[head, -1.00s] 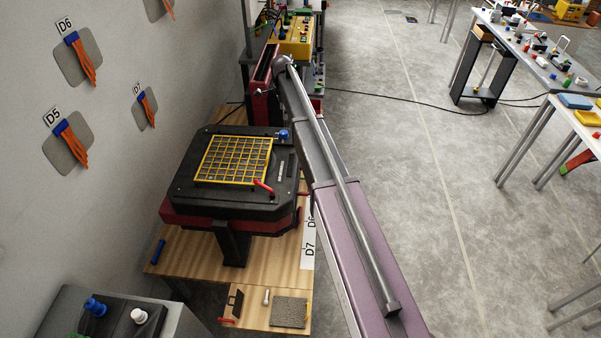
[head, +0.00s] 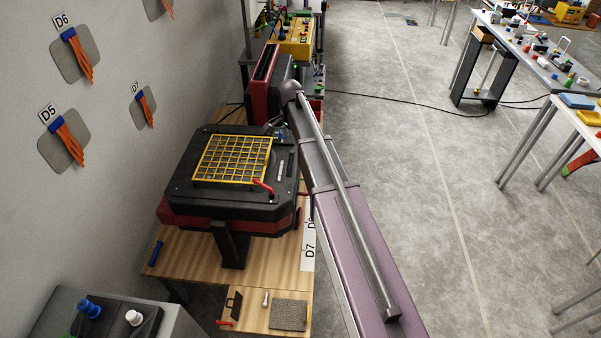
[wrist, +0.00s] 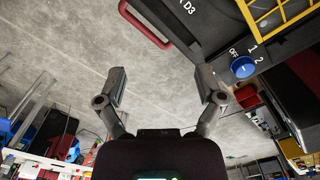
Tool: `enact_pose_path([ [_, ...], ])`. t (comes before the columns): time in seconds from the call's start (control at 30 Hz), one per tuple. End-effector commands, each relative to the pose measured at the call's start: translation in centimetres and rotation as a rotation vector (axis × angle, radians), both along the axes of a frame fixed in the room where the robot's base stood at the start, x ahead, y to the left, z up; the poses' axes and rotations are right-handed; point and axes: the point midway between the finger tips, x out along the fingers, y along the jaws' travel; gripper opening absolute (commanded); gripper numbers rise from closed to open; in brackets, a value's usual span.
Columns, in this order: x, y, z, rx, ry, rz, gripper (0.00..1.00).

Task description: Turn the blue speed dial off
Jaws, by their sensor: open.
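The blue dial (wrist: 243,67) is on a dark panel at the upper right of the wrist view, with the labels OFF, 1 and 2 beside it. I cannot tell clearly which label its mark points to. The dial belongs to the black machine (head: 190,205) with a yellow grid on top; in the head view my gripper largely hides it. My gripper (wrist: 162,74) is open and empty, its fingers wide apart. The right finger is close beside the dial in the picture; I see no clear contact. In the head view the gripper (head: 277,124) is small, above the machine's far right corner.
The yellow grid (head: 232,159) and a red handle (head: 262,187) are on the machine's top. A dark red-sided unit (head: 264,85) stands behind it. A grey box at lower left carries a blue knob (head: 89,308) and a white knob (head: 134,317).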

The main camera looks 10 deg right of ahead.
Motion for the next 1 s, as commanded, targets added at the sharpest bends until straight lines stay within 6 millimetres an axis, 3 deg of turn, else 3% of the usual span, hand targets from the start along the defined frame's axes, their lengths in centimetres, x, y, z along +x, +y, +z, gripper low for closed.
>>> enact_pose_path([
  [0.03,-1.1,0.0,-0.3,0.000,0.000,0.024,0.87],
  [0.7,-10.3,-0.1,-2.1,0.000,0.000,0.374,0.87],
  [1.0,-13.0,-0.1,-2.6,0.000,0.000,0.488,0.87],
])
